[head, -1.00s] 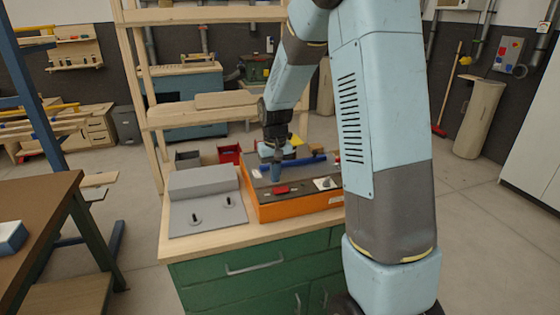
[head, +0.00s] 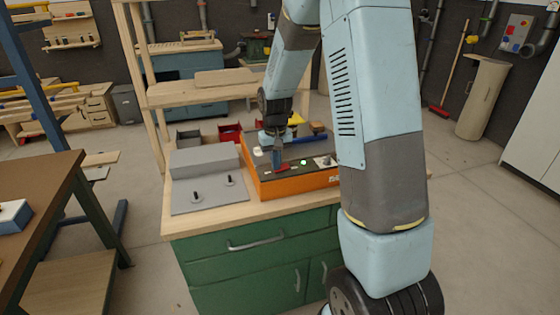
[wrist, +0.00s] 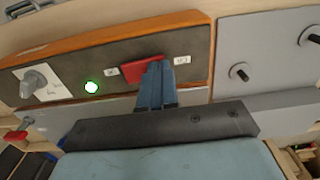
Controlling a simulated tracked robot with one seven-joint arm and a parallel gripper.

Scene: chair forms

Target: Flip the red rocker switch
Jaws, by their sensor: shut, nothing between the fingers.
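The red rocker switch (wrist: 143,68) sits on the dark top panel of an orange box, between two small white labels, in the wrist view. In the head view the red switch (head: 283,169) shows just in front of my gripper (head: 278,166). My gripper's blue fingers (wrist: 157,84) are shut with nothing between them. Their tips overlap the switch's edge in the wrist view, at or very near it; I cannot tell whether they touch. A round lamp (wrist: 92,87) on the panel glows green, and it also glows in the head view (head: 304,162).
The orange box (head: 300,184) stands on a wooden bench top. A grey metal plate with two black pegs (head: 208,195) lies to its left. A grey knob (wrist: 33,82) on a white plate is on the panel. Red bins (head: 230,133) stand behind.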

